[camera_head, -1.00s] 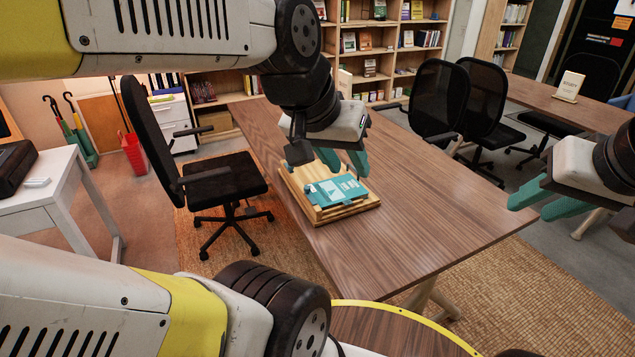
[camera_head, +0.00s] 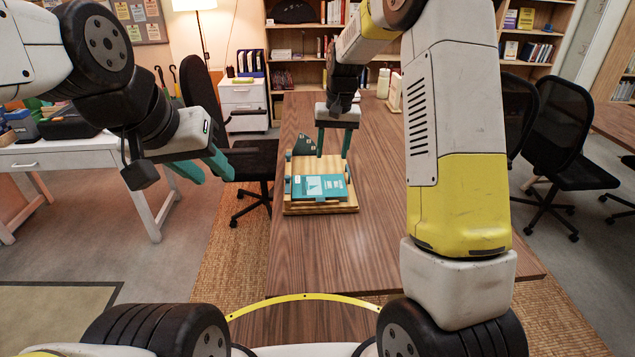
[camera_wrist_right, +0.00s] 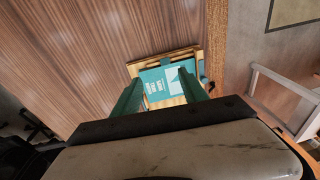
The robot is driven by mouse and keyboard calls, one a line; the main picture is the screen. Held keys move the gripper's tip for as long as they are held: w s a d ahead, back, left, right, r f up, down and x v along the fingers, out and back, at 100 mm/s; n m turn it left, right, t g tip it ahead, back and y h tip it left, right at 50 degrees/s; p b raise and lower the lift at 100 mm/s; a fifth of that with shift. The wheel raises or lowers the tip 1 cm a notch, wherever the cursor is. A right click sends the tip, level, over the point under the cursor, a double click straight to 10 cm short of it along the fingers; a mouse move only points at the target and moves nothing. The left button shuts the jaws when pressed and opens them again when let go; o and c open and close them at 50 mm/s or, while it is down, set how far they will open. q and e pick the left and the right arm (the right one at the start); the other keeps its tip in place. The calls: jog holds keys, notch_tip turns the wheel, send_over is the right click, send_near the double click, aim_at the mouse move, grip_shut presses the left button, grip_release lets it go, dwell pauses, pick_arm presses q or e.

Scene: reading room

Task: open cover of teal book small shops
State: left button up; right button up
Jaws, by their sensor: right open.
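The teal book (camera_head: 320,187) lies flat with its cover closed on a light wooden stand (camera_head: 350,207) on the brown table. It has a pale picture and small lettering. My right gripper (camera_head: 332,156) is open and empty, fingers pointing down, just beyond the book in the head view. In the right wrist view the book (camera_wrist_right: 160,84) shows between the spread fingers (camera_wrist_right: 160,92), apart from them. My left gripper (camera_head: 214,174) looks open and empty, left of the table and well away from the book.
A dark green angled piece (camera_head: 303,146) stands at the stand's far side, close to my right fingers. The table (camera_head: 385,215) is bare in front of and right of the stand. A black chair (camera_head: 250,160) stands at its left edge; more chairs (camera_head: 565,150) are at the right.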

jog(key=g+h, duration=0.1)
send_near(321, 201)
notch_tip(321, 201, down, 7)
jog(key=shift+f, duration=0.1)
grip_shut()
dwell(1.4)
